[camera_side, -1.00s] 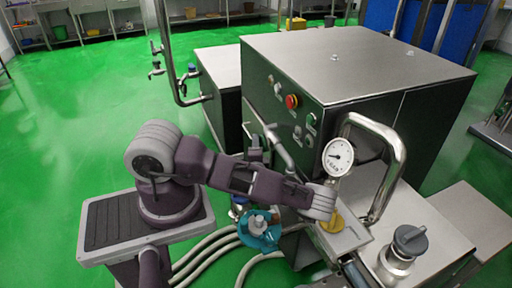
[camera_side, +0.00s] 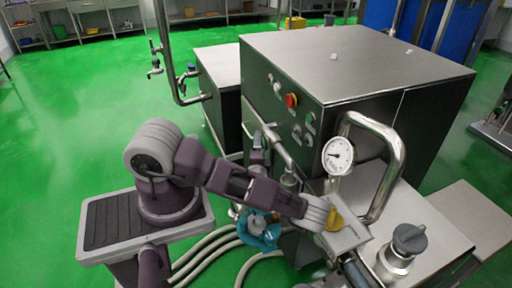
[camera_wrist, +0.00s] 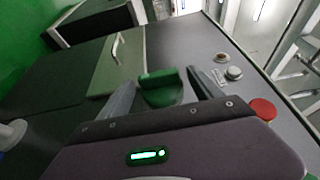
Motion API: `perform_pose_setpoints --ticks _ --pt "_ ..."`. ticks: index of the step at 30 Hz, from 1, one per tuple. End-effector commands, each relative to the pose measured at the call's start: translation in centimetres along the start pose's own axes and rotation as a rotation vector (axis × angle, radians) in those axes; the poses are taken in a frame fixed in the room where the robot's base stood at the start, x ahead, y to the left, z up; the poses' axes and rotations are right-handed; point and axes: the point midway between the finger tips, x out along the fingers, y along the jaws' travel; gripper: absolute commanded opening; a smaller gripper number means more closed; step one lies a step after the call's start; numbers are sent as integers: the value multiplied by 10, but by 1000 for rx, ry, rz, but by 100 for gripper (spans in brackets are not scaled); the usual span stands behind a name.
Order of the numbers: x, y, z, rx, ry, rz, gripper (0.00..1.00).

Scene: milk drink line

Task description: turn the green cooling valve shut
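The green valve handle (camera_wrist: 161,88) stands up from a dark grey panel in the middle of the wrist view. My gripper (camera_wrist: 160,77) is open, with one grey finger on each side of the handle. The left finger looks close to the handle and a gap shows on the right. Contact cannot be told. In the side view I cannot clearly pick out the gripper's fingers or the green valve handle.
A red button (camera_wrist: 262,109) and a pale button (camera_wrist: 234,73) sit right of the handle. The side view shows a large steel-topped cabinet (camera_side: 350,62), a bent steel pipe (camera_side: 386,150), a gauge (camera_side: 338,156) and a yellow part (camera_side: 335,221) close to my arm.

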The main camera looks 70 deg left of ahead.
Motion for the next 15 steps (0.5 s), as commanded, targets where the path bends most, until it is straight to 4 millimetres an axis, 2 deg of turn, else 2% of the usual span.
perform_pose_setpoints --ticks 8,15 --pt "-5 0 3 2 -6 1 74" --pt "-53 0 1 2 -2 2 74"
